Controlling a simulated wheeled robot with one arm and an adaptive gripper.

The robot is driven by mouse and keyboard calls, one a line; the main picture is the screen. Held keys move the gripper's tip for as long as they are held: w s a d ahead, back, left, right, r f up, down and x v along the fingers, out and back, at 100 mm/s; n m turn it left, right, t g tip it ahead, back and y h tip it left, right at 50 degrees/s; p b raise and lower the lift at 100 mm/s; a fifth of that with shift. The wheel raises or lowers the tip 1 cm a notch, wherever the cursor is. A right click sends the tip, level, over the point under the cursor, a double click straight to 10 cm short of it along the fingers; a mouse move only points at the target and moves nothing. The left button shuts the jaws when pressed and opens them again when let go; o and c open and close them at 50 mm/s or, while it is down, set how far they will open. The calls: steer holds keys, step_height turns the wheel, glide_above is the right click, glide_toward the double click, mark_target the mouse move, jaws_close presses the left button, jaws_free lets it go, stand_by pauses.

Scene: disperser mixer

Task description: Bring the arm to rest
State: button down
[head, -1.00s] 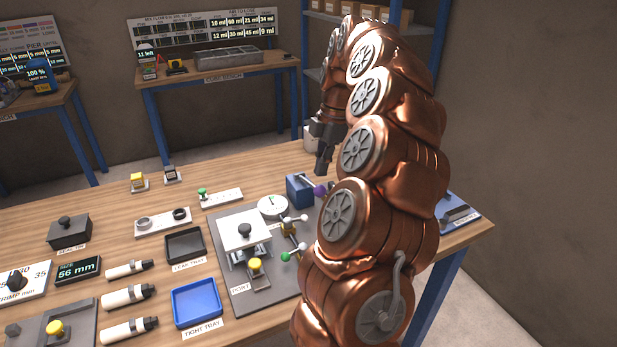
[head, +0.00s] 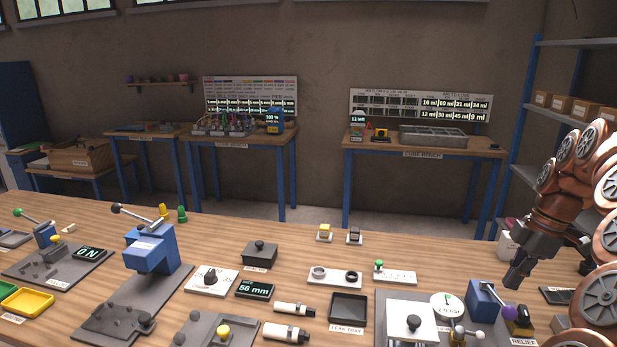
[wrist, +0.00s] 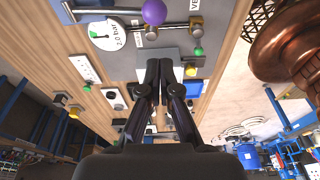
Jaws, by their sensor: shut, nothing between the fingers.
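My copper-coloured arm stands at the right edge of the head view, folded, with my gripper (head: 515,272) hanging down above the right part of the wooden bench. The dark fingers are together and hold nothing. In the wrist view my gripper (wrist: 159,75) also shows with its two fingers side by side at the middle. Beyond the fingertips in that view lie a round white gauge (wrist: 112,32) and a purple knob (wrist: 154,12). In the head view the blue block with the purple-knobbed lever (head: 484,298) stands just left of my gripper. I see no contact between them.
The wooden bench (head: 330,240) carries a leak tray (head: 348,310), a white plate with a black knob (head: 405,318), several white cylinders and a blue press (head: 152,248). Blue shelving (head: 560,75) stands behind my arm. A side bench (head: 420,150) is at the back.

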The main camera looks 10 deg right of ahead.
steer(key=s+a+m+g, duration=0.1)
steer(key=s+a+m, duration=0.15)
steer(key=a, duration=0.85)
steer(key=s+a+m, duration=0.2)
steer(key=s+a, duration=0.2)
steer(key=a, duration=0.8)
steer(key=s+a+f+m+h, duration=0.1)
steer(key=s+a+f+m, duration=0.2)
steer(key=s, duration=0.5)
steer(key=s+a+f+m+g+h, duration=0.1)
steer(key=s+a+f+m, duration=0.3)
steer(key=s, duration=0.5)
step_height(320, 180, down, 2)
steer(key=shift+s+a+f+m, duration=0.1)
steer(key=shift+s+a+m, duration=0.2)
steer(key=shift+m, duration=0.85)
steer(key=shift+d, duration=0.15)
